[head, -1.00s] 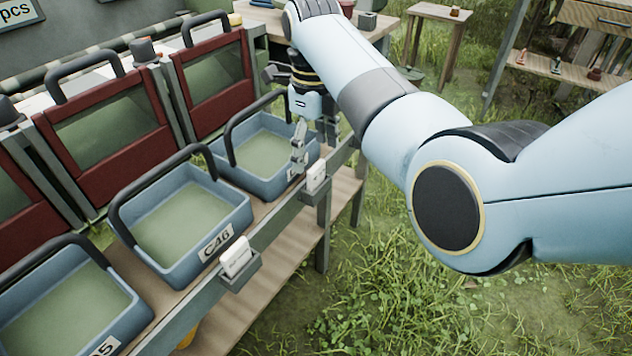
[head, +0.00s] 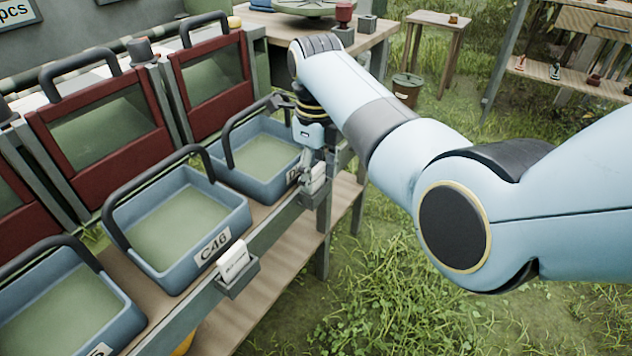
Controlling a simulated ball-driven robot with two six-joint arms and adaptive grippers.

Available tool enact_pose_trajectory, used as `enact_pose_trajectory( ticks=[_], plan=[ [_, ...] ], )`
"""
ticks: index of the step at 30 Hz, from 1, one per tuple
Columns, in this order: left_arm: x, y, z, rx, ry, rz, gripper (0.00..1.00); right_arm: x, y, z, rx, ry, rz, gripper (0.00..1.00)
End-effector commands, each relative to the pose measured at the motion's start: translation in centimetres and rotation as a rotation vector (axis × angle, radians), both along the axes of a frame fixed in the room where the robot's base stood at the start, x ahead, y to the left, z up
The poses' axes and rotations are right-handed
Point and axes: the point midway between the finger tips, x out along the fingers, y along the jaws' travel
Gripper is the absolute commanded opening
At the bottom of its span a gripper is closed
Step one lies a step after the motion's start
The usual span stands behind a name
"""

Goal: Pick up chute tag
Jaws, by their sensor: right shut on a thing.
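A white chute tag (head: 318,177) stands in a small grey holder (head: 313,196) on the shelf's front rail, by the far blue crate. My right gripper (head: 309,178) reaches down to it and is shut on it; the fingers partly cover the tag. A second white tag (head: 233,262) stands in another holder (head: 240,279) in front of the crate labelled C46 (head: 178,228). My left gripper is not in view.
Blue crates with black handles line the shelf, including the far crate (head: 262,188) and a near one (head: 118,335). Dark red chute gates (head: 100,180) stand behind them. A wooden table (head: 385,28) and a stool (head: 437,20) are at the back. Grass at the right is open.

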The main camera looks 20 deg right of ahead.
Motion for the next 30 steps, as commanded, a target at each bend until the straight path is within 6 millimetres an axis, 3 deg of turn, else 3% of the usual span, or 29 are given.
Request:
enact_pose_trajectory(
  ticks=[3,11,16,20,30],
  plan=[
    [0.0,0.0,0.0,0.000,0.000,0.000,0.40,0.0,0.0,0.0,0.000,0.000,0.000,0.20],
    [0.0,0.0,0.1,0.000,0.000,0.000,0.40,0.0,0.0,0.3,0.000,-0.001,0.000,0.20],
    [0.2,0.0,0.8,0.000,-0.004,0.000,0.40,0.1,0.0,2.0,0.000,-0.002,0.000,0.20],
    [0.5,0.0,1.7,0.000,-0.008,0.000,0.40,0.2,0.1,4.4,0.001,-0.004,0.000,0.20],
    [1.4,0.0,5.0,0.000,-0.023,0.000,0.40,-6.7,-3.6,9.0,-0.001,-0.003,-0.001,0.20]
  ],
)
